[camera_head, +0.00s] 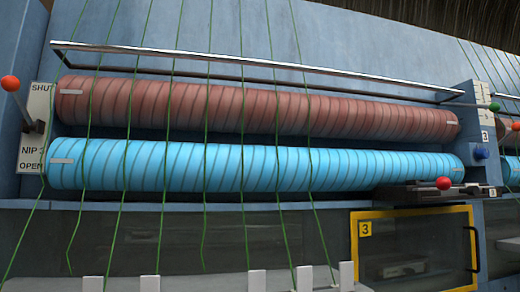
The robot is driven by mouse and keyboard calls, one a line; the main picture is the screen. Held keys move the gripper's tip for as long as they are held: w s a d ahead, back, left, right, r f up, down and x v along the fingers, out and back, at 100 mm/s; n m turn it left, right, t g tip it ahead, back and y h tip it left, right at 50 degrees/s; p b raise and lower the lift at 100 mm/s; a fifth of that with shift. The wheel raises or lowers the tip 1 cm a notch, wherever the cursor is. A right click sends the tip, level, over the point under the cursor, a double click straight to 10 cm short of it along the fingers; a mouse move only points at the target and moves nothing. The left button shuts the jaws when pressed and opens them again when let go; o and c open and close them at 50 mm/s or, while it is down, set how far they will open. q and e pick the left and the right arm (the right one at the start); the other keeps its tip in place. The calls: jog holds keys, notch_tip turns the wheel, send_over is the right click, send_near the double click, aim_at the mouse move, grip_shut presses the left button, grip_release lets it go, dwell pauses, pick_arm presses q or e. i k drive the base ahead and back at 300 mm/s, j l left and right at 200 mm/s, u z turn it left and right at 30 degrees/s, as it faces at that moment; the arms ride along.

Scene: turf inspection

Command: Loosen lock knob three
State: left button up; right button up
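A blue knob (480,152) sits on the blue end block at the right end of the rollers, just below a small white label (486,136) that seems to read 3. I cannot tell from its look whether it is tight or loose. A red ball knob (443,184) sits on a dark slide bracket (415,195) below the blue roller's right end. At the left edge, an orange ball (10,83) tops a lever beside a plate (32,155) marked SHUT, NIP and OPEN; the ball is up near SHUT. Neither of my grippers is in view.
A brown-red roller (250,108) lies above a bright blue roller (250,168), with a metal bar (260,62) in front. Green yarns (205,215) hang across both. A yellow-framed door (362,265) marked 3 is below right. Several white tabs (347,275) stand along the bottom.

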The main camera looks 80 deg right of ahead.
aim_at(480, 154)
jog(key=z, duration=4.05)
